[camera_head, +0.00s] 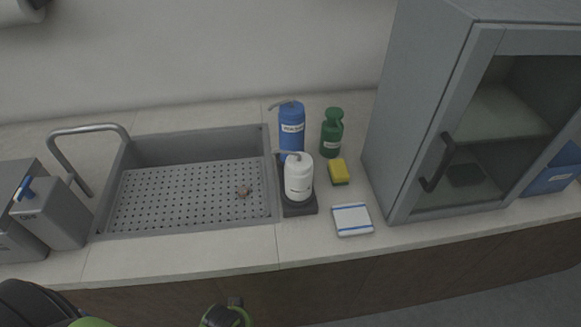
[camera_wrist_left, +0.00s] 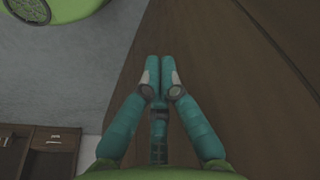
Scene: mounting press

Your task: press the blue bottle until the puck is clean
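The blue bottle (camera_head: 291,128) stands upright behind the white bottle (camera_head: 299,180), right of the sink. It has a white label and a grey spout pointing left. My right gripper is not in view.
A tap (camera_head: 85,129) arches at the sink's left. A green bottle (camera_head: 332,132), a yellow sponge (camera_head: 339,172) and a blue-white pad (camera_head: 352,219) stand or lie right of the bottles. A grey glass-door cabinet (camera_head: 415,110) blocks the right. The front counter strip is clear.

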